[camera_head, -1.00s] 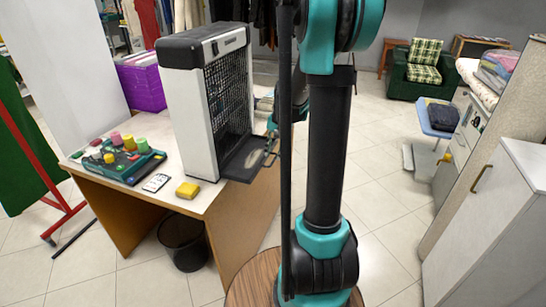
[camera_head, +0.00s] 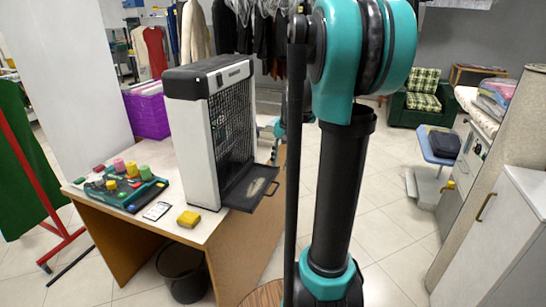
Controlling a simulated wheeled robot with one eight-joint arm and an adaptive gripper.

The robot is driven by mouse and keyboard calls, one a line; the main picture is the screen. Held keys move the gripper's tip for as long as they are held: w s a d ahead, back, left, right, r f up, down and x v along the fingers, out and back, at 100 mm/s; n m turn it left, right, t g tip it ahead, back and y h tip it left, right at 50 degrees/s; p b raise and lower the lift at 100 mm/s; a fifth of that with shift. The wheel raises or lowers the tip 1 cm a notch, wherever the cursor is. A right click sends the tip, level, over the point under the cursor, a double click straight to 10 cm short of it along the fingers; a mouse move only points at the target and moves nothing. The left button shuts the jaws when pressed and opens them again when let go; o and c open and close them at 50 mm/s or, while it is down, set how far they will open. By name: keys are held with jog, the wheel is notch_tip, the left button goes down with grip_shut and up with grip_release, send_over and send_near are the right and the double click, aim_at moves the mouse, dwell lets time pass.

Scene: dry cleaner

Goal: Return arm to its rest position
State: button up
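My arm (camera_head: 338,190) rises in the right-centre of the picture, black with teal joints. A large teal elbow joint is at the top. Behind it, a small teal and grey part of my arm's far end (camera_head: 278,130) shows just right of the white and black machine. My arm hides most of that part, so I cannot make out the fingers or anything held. The machine (camera_head: 190,138) stands on the table with a mesh side, and its dark flap (camera_head: 250,187) is folded down at the lower right. The far end appears apart from the flap.
The wooden table (camera_head: 142,214) also holds a teal tray of coloured spools (camera_head: 128,184), a yellow block (camera_head: 188,218) and a small card (camera_head: 157,210). A black bin (camera_head: 183,272) stands below. A white cabinet (camera_head: 497,240) is at right. Floor is clear between arm and cabinet.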

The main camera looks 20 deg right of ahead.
jog(key=s+a+f+n+t, duration=0.1)
jog(key=s+a+f+n, duration=0.1)
jog(key=s+f, duration=0.2)
jog(key=s+a+f+n+t+h, duration=0.1)
jog(key=s+a+f+n, duration=0.1)
jog(key=s, duration=0.8)
jog(key=s+a+f+n+t, duration=0.1)
jog(key=s+a+f+n, duration=0.1)
jog(key=s+f, duration=0.4)
jog(key=shift+s+n+h, duration=0.3)
jog(key=shift+s+n, duration=0.3)
jog(key=shift+n, duration=0.1)
